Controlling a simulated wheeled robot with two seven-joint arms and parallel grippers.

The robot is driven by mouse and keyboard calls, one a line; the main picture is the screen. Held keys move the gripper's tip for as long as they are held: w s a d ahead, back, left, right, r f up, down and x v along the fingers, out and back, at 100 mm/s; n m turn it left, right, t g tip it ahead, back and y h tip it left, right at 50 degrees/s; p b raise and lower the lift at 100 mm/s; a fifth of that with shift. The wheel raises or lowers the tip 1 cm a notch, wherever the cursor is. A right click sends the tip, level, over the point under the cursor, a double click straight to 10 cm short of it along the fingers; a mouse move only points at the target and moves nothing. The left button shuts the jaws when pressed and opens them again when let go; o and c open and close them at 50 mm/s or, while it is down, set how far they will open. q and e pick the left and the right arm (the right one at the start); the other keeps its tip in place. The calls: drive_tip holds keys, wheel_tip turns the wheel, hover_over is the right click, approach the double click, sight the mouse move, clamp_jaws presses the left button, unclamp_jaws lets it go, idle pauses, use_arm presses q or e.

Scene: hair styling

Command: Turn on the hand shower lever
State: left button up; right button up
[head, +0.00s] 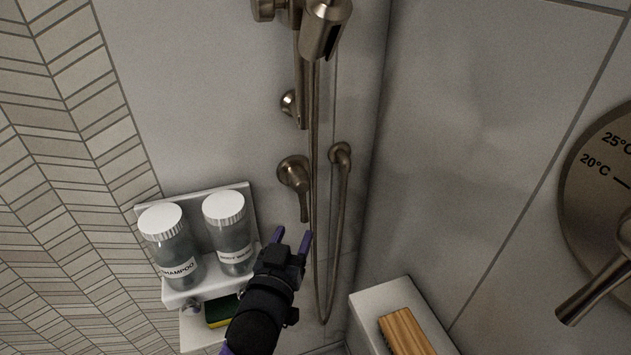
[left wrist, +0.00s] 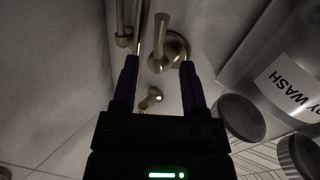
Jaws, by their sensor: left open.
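The hand shower lever (head: 303,200) is a brushed-metal handle hanging down from a round wall plate (head: 291,169). My left gripper (head: 292,238) is open and empty, just below the lever's lower end in the head view. In the left wrist view the lever (left wrist: 161,37) shows beyond the fingertips, within the gap between the two purple fingers (left wrist: 160,70); no contact is visible. The hand shower (head: 325,28) hangs in its holder above, with its hose (head: 316,240) looping down just right of the lever. My right gripper is not in view.
A white wall shelf (head: 210,285) left of the gripper holds a shampoo bottle (head: 172,250) and a body wash bottle (head: 230,235). A green-yellow sponge (head: 220,311) lies below them. A wooden brush (head: 405,332) lies on a white ledge at lower right. A temperature dial (head: 590,190) is far right.

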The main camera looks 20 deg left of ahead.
sight(303, 213)
use_arm(q)
drive_tip(key=w+b, duration=0.2)
drive_tip(key=w, duration=0.2)
drive_tip(key=shift+w+f, duration=0.15)
drive_tip(key=shift+w, duration=0.25)
drive_tip(key=w+b, duration=0.1)
drive_tip(key=w, duration=0.2)
drive_tip(key=shift+w+b, duration=0.3)
drive_tip(key=shift+b, duration=0.1)
drive_tip(key=shift+w, duration=0.2)
drive_tip(key=shift+r, duration=0.2)
drive_tip(key=c, duration=0.7)
clamp_jaws()
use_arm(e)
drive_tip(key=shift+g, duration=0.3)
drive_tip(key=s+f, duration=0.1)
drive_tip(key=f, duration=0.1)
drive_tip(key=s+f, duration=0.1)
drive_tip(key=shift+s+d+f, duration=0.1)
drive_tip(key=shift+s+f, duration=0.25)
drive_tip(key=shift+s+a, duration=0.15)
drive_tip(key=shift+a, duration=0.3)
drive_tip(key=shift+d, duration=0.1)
